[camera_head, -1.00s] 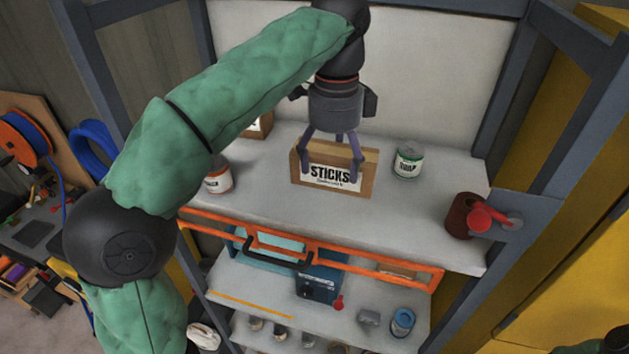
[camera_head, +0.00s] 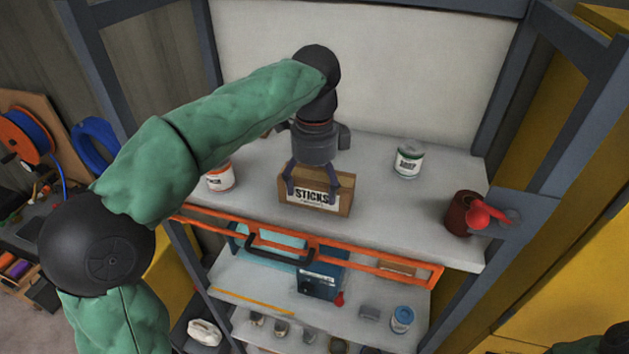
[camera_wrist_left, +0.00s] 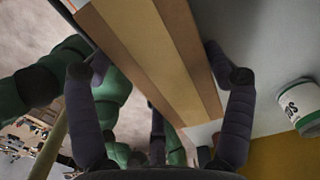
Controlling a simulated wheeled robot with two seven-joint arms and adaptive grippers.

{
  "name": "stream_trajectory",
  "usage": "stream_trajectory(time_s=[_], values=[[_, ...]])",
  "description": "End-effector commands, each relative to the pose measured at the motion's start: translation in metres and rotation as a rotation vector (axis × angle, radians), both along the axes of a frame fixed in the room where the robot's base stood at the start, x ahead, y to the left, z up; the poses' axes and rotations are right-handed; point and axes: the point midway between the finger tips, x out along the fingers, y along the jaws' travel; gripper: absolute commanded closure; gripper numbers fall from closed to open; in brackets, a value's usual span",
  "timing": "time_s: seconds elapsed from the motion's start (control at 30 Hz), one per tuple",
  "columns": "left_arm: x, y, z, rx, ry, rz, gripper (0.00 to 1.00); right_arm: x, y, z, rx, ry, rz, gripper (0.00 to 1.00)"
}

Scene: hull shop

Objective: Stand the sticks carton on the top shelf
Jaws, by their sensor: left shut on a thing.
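The sticks carton (camera_head: 318,207), a brown box with a white label, is upright over the front part of the top shelf (camera_head: 400,225). My left gripper (camera_head: 313,188) comes down on it from above and is shut on it, one finger at each side. In the left wrist view the carton (camera_wrist_left: 170,55) runs between the two fingers (camera_wrist_left: 162,110). I cannot tell whether its base touches the shelf. The arm hides part of the shelf behind it. My right gripper is not in view.
A green-banded can (camera_head: 408,160) stands to the right on the top shelf, an orange-banded can (camera_head: 220,177) to the left. A dark red container (camera_head: 461,214) is by the right post. An orange rail (camera_head: 375,262) runs below the front edge. Shelf room right of the carton is clear.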

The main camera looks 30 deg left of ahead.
Motion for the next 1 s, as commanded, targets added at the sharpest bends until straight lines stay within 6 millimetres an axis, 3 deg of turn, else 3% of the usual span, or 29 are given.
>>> stream_trajectory(time_s=[0.13, 0.17, 0.2, 0.67, 0.83, 1.0], values=[[0.0, 0.0, -0.003, -0.001, -0.001, 0.0, 0.61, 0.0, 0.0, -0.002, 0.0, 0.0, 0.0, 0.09], [0.0, 0.0, -0.002, 0.0, 0.0, 0.0, 0.1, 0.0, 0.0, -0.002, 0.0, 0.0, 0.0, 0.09], [0.0, 0.0, -0.002, 0.0, 0.0, 0.0, 0.0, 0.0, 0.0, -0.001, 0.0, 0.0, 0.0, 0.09], [0.0, 0.0, 0.002, 0.0, -0.001, 0.0, 0.0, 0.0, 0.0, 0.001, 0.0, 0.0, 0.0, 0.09], [0.001, -0.001, 0.023, 0.0, -0.004, -0.001, 0.0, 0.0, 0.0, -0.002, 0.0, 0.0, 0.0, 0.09], [0.001, -0.001, 0.058, -0.001, -0.005, -0.001, 0.0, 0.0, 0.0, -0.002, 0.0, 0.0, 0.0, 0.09]])
